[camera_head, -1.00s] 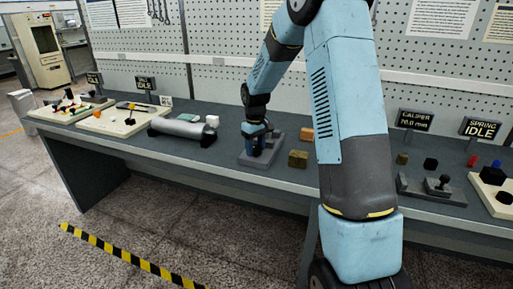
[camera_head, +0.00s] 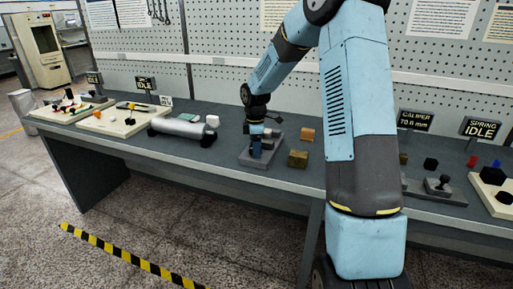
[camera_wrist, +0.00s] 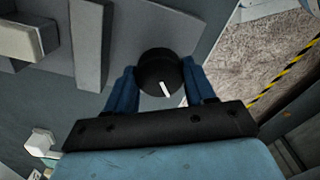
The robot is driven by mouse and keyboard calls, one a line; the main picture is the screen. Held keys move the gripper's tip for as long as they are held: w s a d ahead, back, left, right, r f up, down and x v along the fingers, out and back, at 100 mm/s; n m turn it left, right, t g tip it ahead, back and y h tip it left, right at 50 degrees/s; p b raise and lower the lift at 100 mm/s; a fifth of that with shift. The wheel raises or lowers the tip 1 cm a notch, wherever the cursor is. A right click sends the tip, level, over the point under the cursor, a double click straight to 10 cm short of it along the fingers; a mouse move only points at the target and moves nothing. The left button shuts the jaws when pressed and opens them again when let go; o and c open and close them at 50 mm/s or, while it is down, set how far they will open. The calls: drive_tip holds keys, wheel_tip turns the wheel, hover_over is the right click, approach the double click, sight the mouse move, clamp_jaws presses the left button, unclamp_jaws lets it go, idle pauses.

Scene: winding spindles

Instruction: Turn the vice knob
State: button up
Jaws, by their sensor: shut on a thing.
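The vice knob (camera_wrist: 158,72) is a round black knob with a white mark, seen close in the wrist view. My gripper (camera_wrist: 160,88) has its two blue fingers on either side of it and is shut on it. The grey vice plate and jaw (camera_wrist: 90,42) lie beside the knob. In the head view my gripper (camera_head: 257,137) points down over the grey vice base (camera_head: 270,155) on the bench. There the knob is hidden by the fingers.
A brass block (camera_head: 298,158) and an orange block (camera_head: 307,134) stand right of the vice. A grey cylinder (camera_head: 180,128) lies to its left. The bench's front edge is close to the vice.

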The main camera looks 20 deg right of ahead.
drive_tip(key=n, duration=0.4)
drive_tip(key=shift+s+f+n, duration=0.1)
drive_tip(key=shift+s+n, duration=0.1)
drive_tip(key=shift+n, duration=0.1)
drive_tip(key=shift+d+n, duration=0.1)
drive_tip(key=shift+n, duration=2.5)
drive_tip(key=o, duration=1.1)
drive_tip(key=shift+w, duration=0.1)
drive_tip(key=shift+c, duration=0.2)
drive_tip(key=shift+r, duration=0.25)
drive_tip(key=shift+w+r, duration=0.1)
drive_tip(key=shift+r, duration=0.15)
wheel_tip(320, 180, up, 13)
